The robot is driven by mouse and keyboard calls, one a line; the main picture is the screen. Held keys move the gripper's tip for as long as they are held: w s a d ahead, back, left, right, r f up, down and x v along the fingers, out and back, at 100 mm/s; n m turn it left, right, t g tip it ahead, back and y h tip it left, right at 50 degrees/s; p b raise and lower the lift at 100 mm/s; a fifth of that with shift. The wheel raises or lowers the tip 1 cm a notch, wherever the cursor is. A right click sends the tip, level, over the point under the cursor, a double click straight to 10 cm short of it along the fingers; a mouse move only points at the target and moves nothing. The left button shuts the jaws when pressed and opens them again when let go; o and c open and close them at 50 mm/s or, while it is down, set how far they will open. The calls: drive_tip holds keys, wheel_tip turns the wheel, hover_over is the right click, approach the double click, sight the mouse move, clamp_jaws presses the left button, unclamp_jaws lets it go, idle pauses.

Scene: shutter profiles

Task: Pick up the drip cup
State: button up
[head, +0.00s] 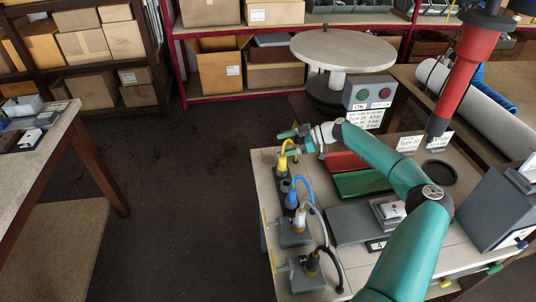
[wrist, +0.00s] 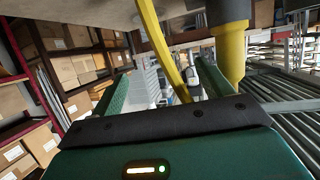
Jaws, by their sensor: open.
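No thing is clearly marked as the drip cup. A round, dark, cup-like or ring-shaped thing (head: 438,172) lies on the right part of the workbench, and I cannot tell whether it is the cup. My gripper (head: 284,143) is open at the bench's far left corner, well to the left of the round thing. The yellow tool with its yellow hose (head: 283,163) stands just below the gripper; I cannot tell whether they touch. In the wrist view, the yellow tool (wrist: 232,55) is close and upside down, and a green finger (wrist: 116,94) shows at left.
Blue (head: 292,195) and grey-hosed (head: 301,218) tools stand along the bench's left edge. Red (head: 345,160) and green (head: 361,183) trays, a grey box (head: 495,207) and a button box (head: 368,92) are near my arm. Open floor (head: 190,190) lies left of the bench.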

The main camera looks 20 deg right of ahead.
sight(268, 147)
drive_tip(key=shift+w+a+f, duration=0.3)
drive_tip(key=shift+a, duration=0.15)
drive_tip(key=shift+w+a+f, duration=0.1)
drive_tip(key=shift+a, duration=0.4)
drive_tip(key=x, duration=0.4)
drive_tip(key=shift+w+a+f, duration=0.1)
drive_tip(key=shift+w+f, duration=0.05)
drive_tip(key=shift+w, duration=0.05)
drive_tip(key=c, duration=1.1)
